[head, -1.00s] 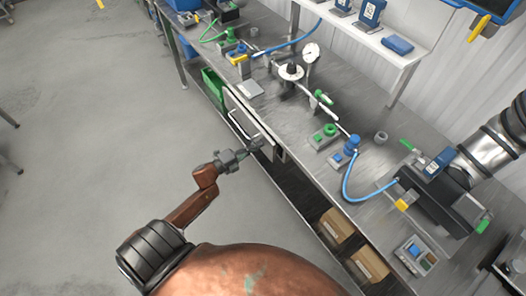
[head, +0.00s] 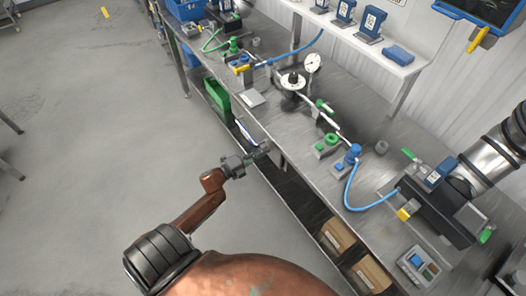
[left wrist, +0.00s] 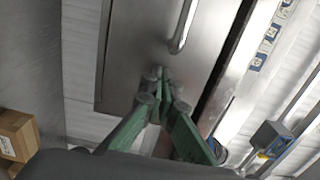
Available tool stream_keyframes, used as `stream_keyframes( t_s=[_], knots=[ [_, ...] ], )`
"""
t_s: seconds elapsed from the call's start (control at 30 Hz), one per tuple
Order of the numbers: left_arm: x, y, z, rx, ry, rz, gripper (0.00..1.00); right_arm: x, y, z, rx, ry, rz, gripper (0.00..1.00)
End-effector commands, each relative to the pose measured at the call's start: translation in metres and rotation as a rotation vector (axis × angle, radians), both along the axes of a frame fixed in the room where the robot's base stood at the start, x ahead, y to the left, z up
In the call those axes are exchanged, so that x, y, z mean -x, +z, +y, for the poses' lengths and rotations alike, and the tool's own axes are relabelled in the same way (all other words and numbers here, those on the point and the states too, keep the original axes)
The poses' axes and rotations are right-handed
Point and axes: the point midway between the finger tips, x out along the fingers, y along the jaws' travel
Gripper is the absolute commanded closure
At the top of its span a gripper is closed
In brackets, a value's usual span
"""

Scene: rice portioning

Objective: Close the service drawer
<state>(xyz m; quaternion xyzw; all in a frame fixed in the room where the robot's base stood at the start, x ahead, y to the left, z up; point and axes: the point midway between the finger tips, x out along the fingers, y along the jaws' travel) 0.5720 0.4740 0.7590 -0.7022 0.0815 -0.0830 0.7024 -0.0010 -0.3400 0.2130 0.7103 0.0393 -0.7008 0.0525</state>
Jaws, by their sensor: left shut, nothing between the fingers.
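The service drawer (head: 244,131) is under the front edge of the steel workbench, where only a narrow part of it shows in the head view. Its plain steel front (left wrist: 135,50) fills the upper middle of the left wrist view, with a bar handle (left wrist: 184,28) near the top. My left gripper (head: 264,149) is at the bench's front edge beside the drawer. In the left wrist view its green fingers (left wrist: 160,76) are shut and empty, tips at the drawer front below the handle. Contact is hard to tell. My right gripper is not in view.
A green bin (head: 216,101) stands under the bench left of the drawer. Cardboard boxes (head: 338,235) sit on the lower shelf to the right. Valves, a gauge (head: 312,63) and blue hoses are on the bench top. The floor in front is clear.

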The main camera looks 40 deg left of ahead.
Motion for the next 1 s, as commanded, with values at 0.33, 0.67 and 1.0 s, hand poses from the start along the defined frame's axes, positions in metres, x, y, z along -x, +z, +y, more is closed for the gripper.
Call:
stream_keyframes(
  t_s=[0.33,0.67,1.0],
  knots=[
    [0.061,-0.002,0.014,0.001,-0.006,0.008,1.00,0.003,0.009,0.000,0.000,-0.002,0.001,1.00],
    [0.112,-0.002,0.028,0.001,-0.003,0.005,1.00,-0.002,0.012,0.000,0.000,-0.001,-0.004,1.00],
    [0.117,-0.003,0.028,0.002,-0.006,0.006,1.00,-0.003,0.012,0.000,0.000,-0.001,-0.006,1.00]
  ],
)
